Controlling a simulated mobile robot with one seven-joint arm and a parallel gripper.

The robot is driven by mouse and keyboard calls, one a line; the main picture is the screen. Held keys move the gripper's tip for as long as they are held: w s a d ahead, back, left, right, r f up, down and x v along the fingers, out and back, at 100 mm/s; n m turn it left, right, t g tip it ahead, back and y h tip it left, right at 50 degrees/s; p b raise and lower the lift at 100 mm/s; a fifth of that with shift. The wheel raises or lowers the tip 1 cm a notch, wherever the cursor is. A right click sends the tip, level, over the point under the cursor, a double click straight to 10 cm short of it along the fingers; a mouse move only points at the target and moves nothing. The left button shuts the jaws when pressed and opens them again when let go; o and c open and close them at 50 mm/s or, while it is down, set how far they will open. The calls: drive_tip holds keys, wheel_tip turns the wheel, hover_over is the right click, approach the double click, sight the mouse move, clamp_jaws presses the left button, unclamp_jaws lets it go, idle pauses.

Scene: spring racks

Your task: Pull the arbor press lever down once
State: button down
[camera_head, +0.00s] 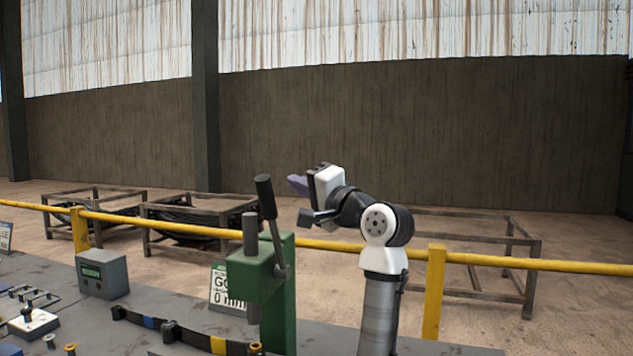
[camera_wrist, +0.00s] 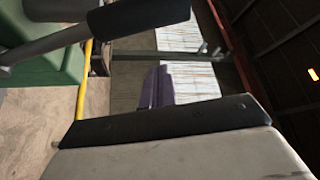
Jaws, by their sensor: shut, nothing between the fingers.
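The green arbor press (camera_head: 262,290) stands on the grey bench, with a dark vertical ram (camera_head: 250,236) through its head. Its lever (camera_head: 272,225) points up and leans slightly left, with a thick black grip (camera_head: 265,197) at the top. My gripper (camera_head: 295,184) is shut and empty, to the right of the lever grip at about its height, apart from it in the picture. In the wrist view my purple fingers (camera_wrist: 157,87) are together, and the black grip (camera_wrist: 138,14) and lever rod (camera_wrist: 45,43) cross the upper left. The press body (camera_wrist: 40,70) shows at the left.
A grey box with a display (camera_head: 102,274), a green-and-white sign (camera_head: 228,288) and a dark strip with colored bands (camera_head: 185,335) are on the bench. A yellow rail (camera_head: 330,245) runs behind the press. Metal racks (camera_head: 195,222) stand on the floor beyond.

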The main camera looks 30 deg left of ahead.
sight(272, 229)
drive_tip(key=s, duration=0.1)
drive_tip(key=s+a+p, duration=0.1)
drive_tip(key=s+f, duration=0.1)
drive_tip(key=shift+s+a+f+p, duration=0.1)
drive_tip(key=shift+a+p, duration=0.2)
idle(0.3)
